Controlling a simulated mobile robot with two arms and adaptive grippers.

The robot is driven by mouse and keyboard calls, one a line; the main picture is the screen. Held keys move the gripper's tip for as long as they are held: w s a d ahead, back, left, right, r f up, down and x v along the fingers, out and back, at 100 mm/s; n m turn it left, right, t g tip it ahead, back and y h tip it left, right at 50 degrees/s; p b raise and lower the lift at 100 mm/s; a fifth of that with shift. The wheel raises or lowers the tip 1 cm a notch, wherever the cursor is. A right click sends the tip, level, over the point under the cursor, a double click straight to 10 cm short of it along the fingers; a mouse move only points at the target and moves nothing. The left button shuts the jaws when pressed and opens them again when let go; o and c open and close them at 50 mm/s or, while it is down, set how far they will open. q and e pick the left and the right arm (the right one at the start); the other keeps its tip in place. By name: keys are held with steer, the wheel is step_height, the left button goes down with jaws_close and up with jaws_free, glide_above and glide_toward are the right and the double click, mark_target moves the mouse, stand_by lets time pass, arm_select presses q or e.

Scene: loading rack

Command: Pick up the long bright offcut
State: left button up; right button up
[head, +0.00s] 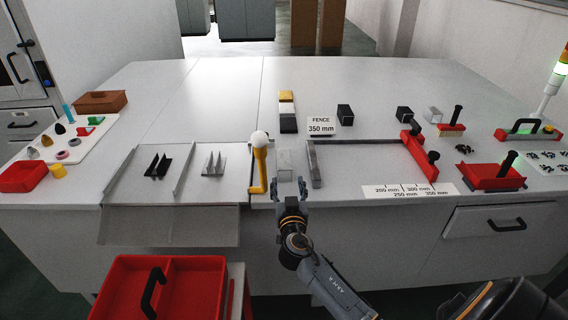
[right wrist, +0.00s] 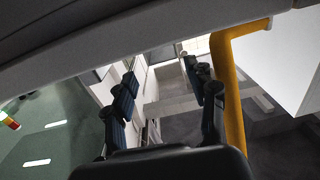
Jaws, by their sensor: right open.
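My right gripper (head: 290,186) is open, low at the front edge of the table, just right of the yellow lever. Its two spread fingers also show in the right wrist view (right wrist: 165,85), with nothing clearly held between them. A long grey bar (head: 314,164) lies on the table just beyond and right of the gripper. A pale grey block or plate (head: 285,160) lies directly beyond the fingers. I cannot tell which bright piece is the long offcut. My left gripper is not in view.
The yellow lever with a white knob (head: 259,165) stands close left of the gripper; its yellow tube (right wrist: 233,90) shows in the wrist view. A red stop (head: 420,150) stands right. A red bin (head: 190,288) stands front left. The table's back is clear.

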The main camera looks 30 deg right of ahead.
mark_target(285, 172)
steer(key=shift+w+d+r, duration=0.1)
steer(key=shift+w, duration=0.15)
steer(key=p+x, duration=0.1)
steer(key=x, duration=0.3)
steer(key=shift+w+p, duration=0.15)
steer(key=shift+p, duration=0.25)
steer(key=shift+w+d+f, duration=0.1)
steer(key=shift+w+f, duration=0.15)
steer(key=shift+w, duration=0.05)
steer(key=shift+c, duration=0.2)
steer(key=c, duration=0.9)
steer(key=shift+r, duration=0.1)
steer(key=shift+c, duration=0.2)
